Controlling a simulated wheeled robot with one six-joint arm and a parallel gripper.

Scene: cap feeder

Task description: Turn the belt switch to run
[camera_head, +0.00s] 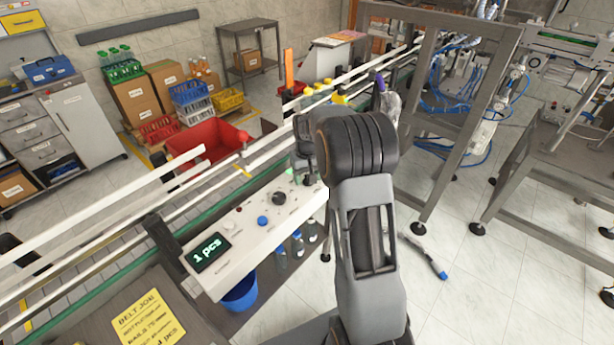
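A white control panel (240,250) sits along the near side of the conveyor. The knob's printed labels are too small to read. A green spot (291,172) shows at the panel's far end. My gripper (308,178) is mostly hidden by my arm, over the panel's far end and to the right of the knob. Its fingers cannot be made out.
The conveyor's white rails (110,215) run diagonally behind the panel. A red bin (207,142) stands beyond them. Yellow-capped bottles (322,91) stand on the line further up. A blue bucket (240,292) is below the panel. A steel frame (455,110) stands at right.

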